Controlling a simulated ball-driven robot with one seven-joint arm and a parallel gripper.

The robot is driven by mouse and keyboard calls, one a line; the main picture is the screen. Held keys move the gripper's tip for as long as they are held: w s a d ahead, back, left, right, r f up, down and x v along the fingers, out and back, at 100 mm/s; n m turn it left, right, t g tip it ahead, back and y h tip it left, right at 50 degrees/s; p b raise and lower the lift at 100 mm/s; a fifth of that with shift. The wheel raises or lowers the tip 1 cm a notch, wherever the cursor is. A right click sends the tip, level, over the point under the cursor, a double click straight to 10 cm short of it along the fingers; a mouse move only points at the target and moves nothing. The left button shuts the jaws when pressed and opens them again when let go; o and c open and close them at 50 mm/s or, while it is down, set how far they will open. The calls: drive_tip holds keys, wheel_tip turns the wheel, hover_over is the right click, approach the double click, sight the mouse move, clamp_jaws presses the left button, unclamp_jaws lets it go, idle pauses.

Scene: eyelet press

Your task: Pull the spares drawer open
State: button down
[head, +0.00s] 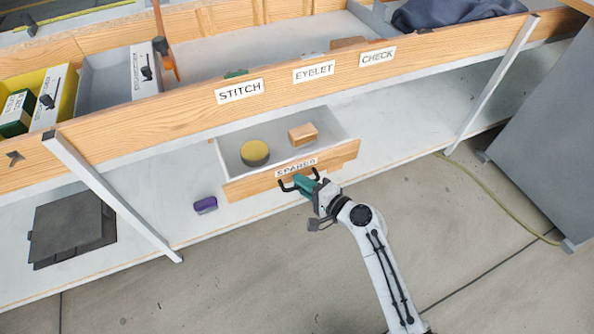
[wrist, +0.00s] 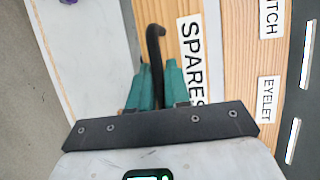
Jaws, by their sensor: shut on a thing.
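The spares drawer (head: 240,187) has a wooden front with a SPARES label and stands pulled out below the bench in the head view. A round yellow-topped tin (head: 254,152) and a small wooden block (head: 302,134) lie inside it. My gripper (head: 300,183) is at the drawer front, shut on its black handle (wrist: 154,45). In the wrist view the green fingers of my gripper (wrist: 158,80) sit on both sides of the handle bar, beside the SPARES label (wrist: 190,60). The fingers cover part of the handle.
The bench front (head: 180,106) with STITCH, EYELET and CHECK labels runs above the drawer. A purple object (head: 205,205) and a dark flat box (head: 70,228) lie on the lower shelf. A slanted leg (head: 110,195) stands left, another (head: 492,85) right. The floor in front is clear.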

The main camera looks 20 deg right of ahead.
drive_tip(key=s, duration=0.7)
drive_tip(key=shift+s, duration=0.15)
drive_tip(key=c, duration=1.4)
unclamp_jaws()
drive_tip(key=shift+c, duration=0.2)
drive_tip(key=v, duration=1)
drive_tip(key=shift+s+d+p, duration=0.25)
drive_tip(key=shift+s+p, duration=0.1)
drive_tip(key=shift+p, duration=0.1)
